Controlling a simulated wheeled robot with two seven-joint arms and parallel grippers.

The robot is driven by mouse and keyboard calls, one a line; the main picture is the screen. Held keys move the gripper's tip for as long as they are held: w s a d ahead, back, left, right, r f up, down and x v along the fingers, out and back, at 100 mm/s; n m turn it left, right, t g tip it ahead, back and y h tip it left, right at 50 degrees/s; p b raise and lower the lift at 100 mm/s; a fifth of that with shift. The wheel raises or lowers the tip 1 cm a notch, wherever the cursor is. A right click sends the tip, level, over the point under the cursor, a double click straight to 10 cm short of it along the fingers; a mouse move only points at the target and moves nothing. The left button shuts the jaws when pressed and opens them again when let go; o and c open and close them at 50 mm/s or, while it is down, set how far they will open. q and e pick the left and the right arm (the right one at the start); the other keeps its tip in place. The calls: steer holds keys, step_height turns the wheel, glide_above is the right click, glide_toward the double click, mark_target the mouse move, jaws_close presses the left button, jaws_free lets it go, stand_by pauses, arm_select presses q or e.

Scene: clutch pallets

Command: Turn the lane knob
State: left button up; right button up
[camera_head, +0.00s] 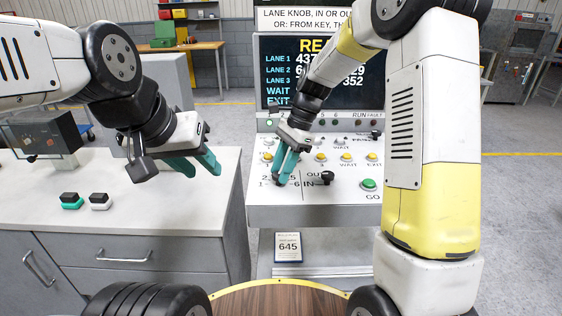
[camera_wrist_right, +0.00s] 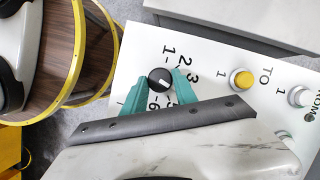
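The lane knob (camera_wrist_right: 160,79) is a small black round knob with a white mark, on the white panel. Printed numbers ring it, and its mark lies toward the right in the right wrist view, on the side of the 3. My right gripper (camera_head: 288,168) is at the panel's left part; its teal fingers stand on both sides of the knob and appear to touch it in the wrist view (camera_wrist_right: 161,86). In the head view the fingers hide the knob. My left gripper (camera_head: 197,168) is open and empty above the white counter.
The panel (camera_head: 335,207) also has a black IN/OUT knob (camera_head: 326,177), a green GO button (camera_head: 369,184) and yellow buttons. A lane screen (camera_head: 285,50) stands behind. A card reading 645 (camera_head: 288,247) hangs below.

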jaws_close()
steer(key=n, duration=0.2)
steer(key=n+g+h, duration=0.1)
steer(key=n, duration=0.3)
steer(key=shift+w+a+g+h, duration=0.15)
steer(key=shift+w+g+h, duration=0.1)
steer(key=shift+g+h, duration=0.15)
steer(key=n, duration=0.2)
steer(key=n+h, duration=0.1)
steer(key=n, duration=0.2)
steer(key=shift+a+g+h, duration=0.15)
steer(key=shift+g+h, duration=0.15)
steer(key=shift+a+n+h, duration=0.1)
steer(key=shift+n+h, duration=0.5)
steer(key=shift+n, duration=0.9)
steer(key=o, duration=0.8)
jaws_free()
